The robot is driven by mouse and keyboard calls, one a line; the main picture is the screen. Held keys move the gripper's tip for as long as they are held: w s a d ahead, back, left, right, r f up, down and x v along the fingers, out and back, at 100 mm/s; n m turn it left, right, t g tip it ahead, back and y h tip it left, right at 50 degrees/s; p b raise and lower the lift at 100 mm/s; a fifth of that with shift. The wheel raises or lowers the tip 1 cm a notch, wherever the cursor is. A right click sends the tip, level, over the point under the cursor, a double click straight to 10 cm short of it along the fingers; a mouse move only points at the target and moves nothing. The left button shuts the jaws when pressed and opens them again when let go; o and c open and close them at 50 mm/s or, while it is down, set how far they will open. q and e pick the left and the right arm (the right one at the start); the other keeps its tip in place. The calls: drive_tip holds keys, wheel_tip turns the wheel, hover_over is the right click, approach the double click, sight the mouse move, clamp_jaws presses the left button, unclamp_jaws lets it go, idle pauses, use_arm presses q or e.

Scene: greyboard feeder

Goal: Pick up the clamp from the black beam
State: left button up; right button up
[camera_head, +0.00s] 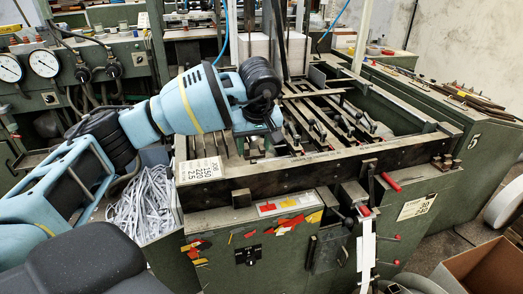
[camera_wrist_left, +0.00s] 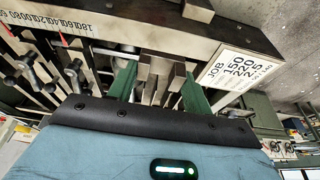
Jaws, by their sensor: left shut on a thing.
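The black beam (camera_head: 330,172) runs along the front top edge of the green machine, and it also crosses the top of the left wrist view (camera_wrist_left: 150,27). My left gripper (camera_head: 262,146) points down just behind the beam, left of the middle. In the left wrist view its two green fingers (camera_wrist_left: 160,85) stand on either side of a grey metal clamp (camera_wrist_left: 158,72) next to the beam, and it is shut on it. The clamp's lower part is hidden by the gripper body. In the head view the arm hides most of it. My right gripper is not in view.
Several levers and rails (camera_head: 335,115) stand behind the beam, right of my gripper. A white number card (camera_head: 199,171) lies on the beam's left end. A bin of paper strips (camera_head: 146,205) is at the left front. A cardboard box (camera_head: 485,272) sits at the lower right.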

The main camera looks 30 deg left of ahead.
use_arm(q)
drive_tip(key=s+a, duration=0.2)
drive_tip(key=s, duration=0.1)
drive_tip(key=s+a, duration=0.3)
drive_tip(key=s+a+r+b, duration=0.1)
drive_tip(key=s+a, duration=0.2)
drive_tip(key=shift+s, duration=0.4)
drive_tip(key=shift+s+a+r, duration=0.15)
drive_tip(key=shift+s+a, duration=0.45)
drive_tip(key=shift+s, duration=0.1)
